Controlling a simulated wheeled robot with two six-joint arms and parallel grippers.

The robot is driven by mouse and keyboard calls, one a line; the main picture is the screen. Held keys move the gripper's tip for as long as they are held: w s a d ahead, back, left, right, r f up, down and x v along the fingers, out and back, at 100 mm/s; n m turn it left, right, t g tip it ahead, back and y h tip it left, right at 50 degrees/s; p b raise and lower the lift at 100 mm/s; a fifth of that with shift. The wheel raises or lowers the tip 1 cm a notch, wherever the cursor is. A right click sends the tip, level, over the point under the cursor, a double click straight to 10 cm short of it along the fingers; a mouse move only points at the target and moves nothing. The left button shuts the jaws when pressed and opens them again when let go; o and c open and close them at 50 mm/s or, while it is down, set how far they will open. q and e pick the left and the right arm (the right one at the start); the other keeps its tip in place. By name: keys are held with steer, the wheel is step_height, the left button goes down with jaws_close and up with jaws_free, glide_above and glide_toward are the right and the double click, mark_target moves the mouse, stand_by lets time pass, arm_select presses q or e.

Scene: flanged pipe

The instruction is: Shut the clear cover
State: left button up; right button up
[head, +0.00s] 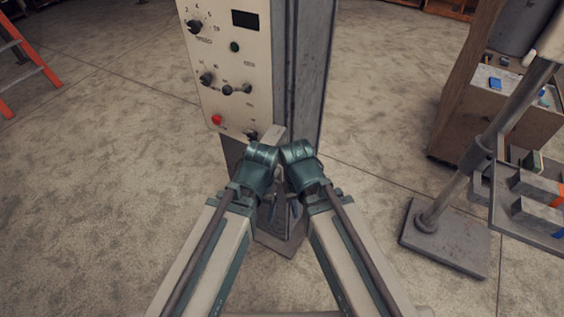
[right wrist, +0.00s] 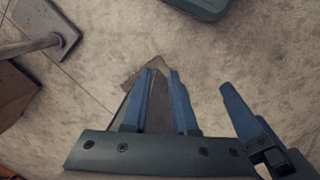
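I cannot make out a clear cover in either view. A cream control panel (head: 222,62) on an upright grey cabinet stands ahead, with a red button (head: 216,120) low on its left. My right gripper (right wrist: 161,72) has two blue fingers apart with nothing between them, pointing over the floor in the right wrist view. In the head view both my wrists are close together in front of the cabinet's lower part, and they mostly hide the grippers. Another blue finger-like part shows at the right of the right wrist view; I cannot tell whose it is.
The panel also has several black knobs and a dark display (head: 245,19). A grey stand with a square base (head: 445,238) and a shelf of parts (head: 540,215) are at the right. An orange ladder (head: 30,70) is at far left.

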steer(key=w+r+m+p, duration=0.1)
steer(key=w+m, duration=0.1)
steer(key=w+r+m+y+p, duration=0.1)
steer(key=w+r+m+p, duration=0.1)
steer(key=m, duration=0.1)
steer(key=w+d+r+m+y+p, duration=0.1)
steer(key=w+r+m, duration=0.1)
steer(key=m, duration=0.1)
steer(key=shift+w+d, duration=0.1)
steer(key=shift+w, duration=0.25)
jaws_close()
steer(key=w+d+r+m+y+p, duration=0.35)
steer(key=w+r+m+p, duration=0.2)
steer(key=w+m, duration=0.35)
steer(key=s+a+f+m+b, duration=0.2)
steer(key=a+f+b, duration=0.5)
steer(key=f+b, duration=0.2)
steer(key=shift+s+b, duration=0.15)
steer(key=shift+b, duration=0.35)
